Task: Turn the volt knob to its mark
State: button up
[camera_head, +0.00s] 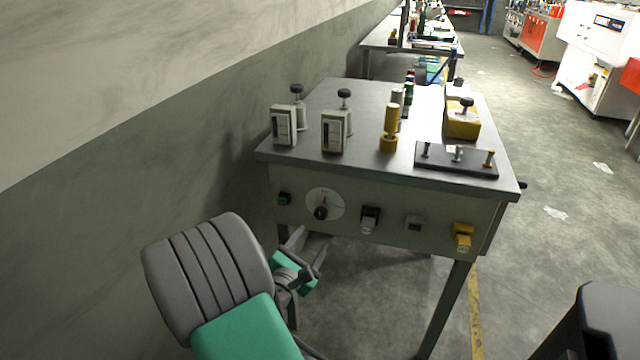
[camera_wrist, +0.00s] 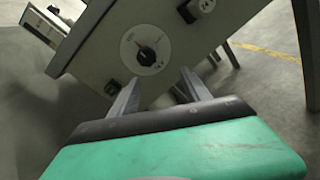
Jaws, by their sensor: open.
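The volt knob (camera_head: 321,212) is a dark round knob with a pointer on a white round dial (camera_head: 336,199), on the front panel of the grey bench unit. In the wrist view the dial (camera_wrist: 133,45) and the knob (camera_wrist: 147,56) show ahead of my fingers, tilted in the picture. The dial's small markings are too small to read. My gripper (camera_head: 309,256) is open and empty, below and in front of the panel, apart from the knob. In the wrist view its two fingers (camera_wrist: 157,88) point toward the panel just under the dial.
A green button (camera_head: 284,198) sits left of the dial. A black-and-white switch (camera_head: 370,219), a grey socket (camera_head: 414,222) and a yellow part (camera_head: 462,237) stick out to its right. Meters and yellow parts stand on the bench top (camera_head: 375,105). A wall (camera_head: 120,190) runs along the left.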

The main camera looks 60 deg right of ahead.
aim_at(320, 215)
jog(key=d+r+n, duration=0.1)
jog(key=d, duration=0.1)
jog(key=d+n+t+p, duration=0.1)
jog(key=d, duration=0.2)
jog(key=w+d+r+n+h+p, duration=0.1)
jog(key=d+n, duration=0.1)
jog(key=d, duration=0.1)
jog(key=shift+r, duration=0.3)
jog(key=shift+a, duration=0.1)
grip_shut()
